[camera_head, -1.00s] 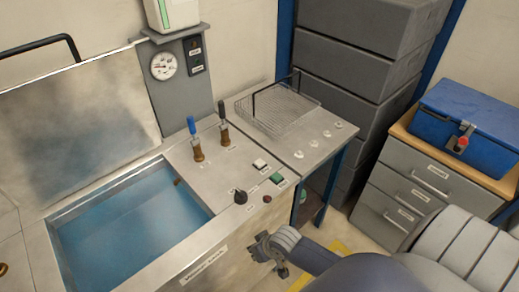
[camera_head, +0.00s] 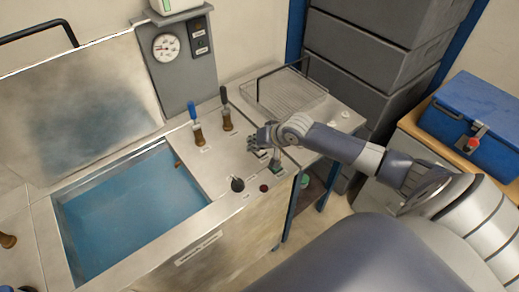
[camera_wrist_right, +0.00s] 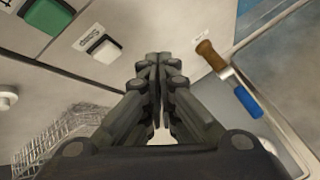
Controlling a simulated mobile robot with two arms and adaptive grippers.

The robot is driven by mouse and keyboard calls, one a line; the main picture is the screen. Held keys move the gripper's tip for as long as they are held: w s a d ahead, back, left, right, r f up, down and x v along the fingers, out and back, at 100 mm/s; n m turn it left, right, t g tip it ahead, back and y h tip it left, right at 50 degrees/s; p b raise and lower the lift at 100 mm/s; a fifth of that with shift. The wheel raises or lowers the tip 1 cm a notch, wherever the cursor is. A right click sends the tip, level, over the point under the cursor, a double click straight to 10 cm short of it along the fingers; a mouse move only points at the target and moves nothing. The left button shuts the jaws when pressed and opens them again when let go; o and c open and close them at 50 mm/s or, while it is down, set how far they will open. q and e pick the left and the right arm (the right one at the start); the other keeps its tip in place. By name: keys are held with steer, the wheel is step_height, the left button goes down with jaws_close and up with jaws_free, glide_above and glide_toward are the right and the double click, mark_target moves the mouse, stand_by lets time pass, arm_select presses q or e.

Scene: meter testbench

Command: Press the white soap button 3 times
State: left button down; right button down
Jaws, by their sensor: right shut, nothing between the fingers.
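The white soap button (camera_wrist_right: 104,48), square and labelled "Soap", shows in the right wrist view, left of and apart from the fingertips in that picture. In the head view the right gripper largely covers it. My right gripper (camera_head: 261,137) is over the control panel near the button, its fingers shut and empty; the fingers also fill the middle of the wrist view (camera_wrist_right: 158,60). I cannot tell its height above the panel. Only a dark sliver at the bottom left corner of the head view may be my left gripper (camera_head: 18,288); its jaws cannot be made out.
A green button (camera_wrist_right: 48,14) sits beside the soap button. A dark knob (camera_head: 237,184) and a dark red button (camera_head: 264,188) lie nearer the front edge. Two upright levers, blue (camera_head: 195,122) and black (camera_head: 226,108), stand behind. A wire basket (camera_head: 285,92) is at the back; the blue water basin (camera_head: 130,215) is left.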

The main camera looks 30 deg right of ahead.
step_height(320, 180, up, 3)
steer(key=m, duration=0.2)
glide_above(260, 151)
arm_select(q)
steer(key=shift+d, duration=0.35)
arm_select(e)
steer(key=shift+w+d+r+t+h, duration=0.2)
steer(key=shift+d+t+h, duration=0.15)
steer(key=shift+d, duration=0.25)
steer(key=shift+f, duration=0.1)
